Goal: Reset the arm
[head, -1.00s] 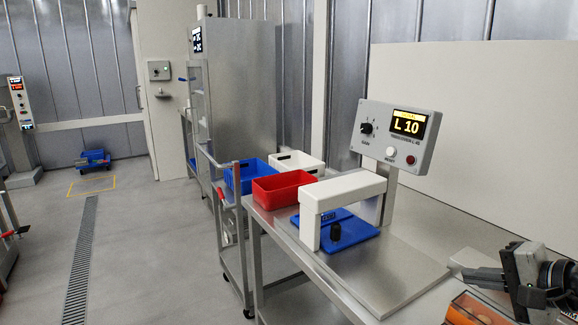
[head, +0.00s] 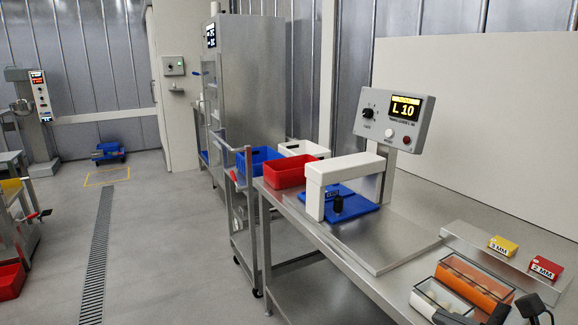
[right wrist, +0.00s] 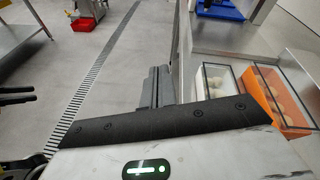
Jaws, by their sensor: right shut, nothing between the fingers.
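My right gripper (head: 452,317) is at the bottom right of the head view, low by the bench's front edge and partly cut off by the frame. In the right wrist view its dark fingers (right wrist: 157,86) are together, with nothing between them. They are beside the bench edge, apart from the containers there. My left gripper does not show in the head view.
The steel bench (head: 365,285) holds a press with an "L 10" display (head: 405,106), a red bin (head: 290,174), and an orange container (head: 476,282) beside a clear-lidded one. Yellow (head: 503,245) and red (head: 547,268) labelled blocks stand behind. Open grey floor lies left.

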